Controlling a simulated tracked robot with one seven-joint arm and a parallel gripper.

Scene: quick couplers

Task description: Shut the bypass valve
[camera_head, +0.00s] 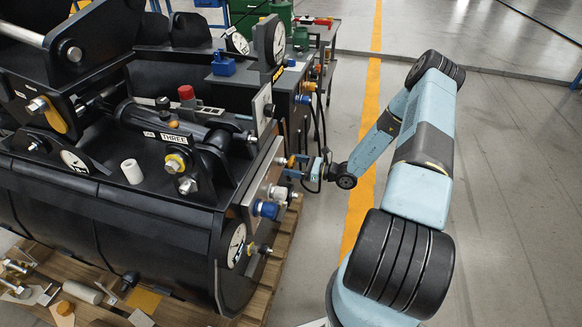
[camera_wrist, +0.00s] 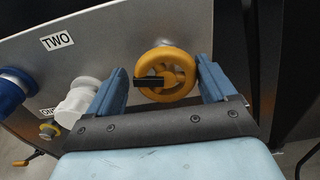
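A round orange handwheel (camera_wrist: 184,90) with a dark bar across its face is on the grey panel (camera_wrist: 105,52) in the wrist view. My gripper (camera_wrist: 163,77) is open, with one blue finger on each side of the wheel. A gap shows on both sides in the picture; I cannot tell the depth. In the head view my gripper (camera_head: 297,167) is at the panel, and the orange wheel (camera_head: 291,161) shows partly beside it. No label I can read names the wheel as the bypass valve.
A white coupler (camera_wrist: 77,103) and a blue coupler (camera_wrist: 14,90) sit left of the wheel, near the "TWO" label (camera_wrist: 57,41). A small yellow-handled fitting (camera_wrist: 47,131) is lower left. In the head view, open floor (camera_head: 510,190) lies right of the machine.

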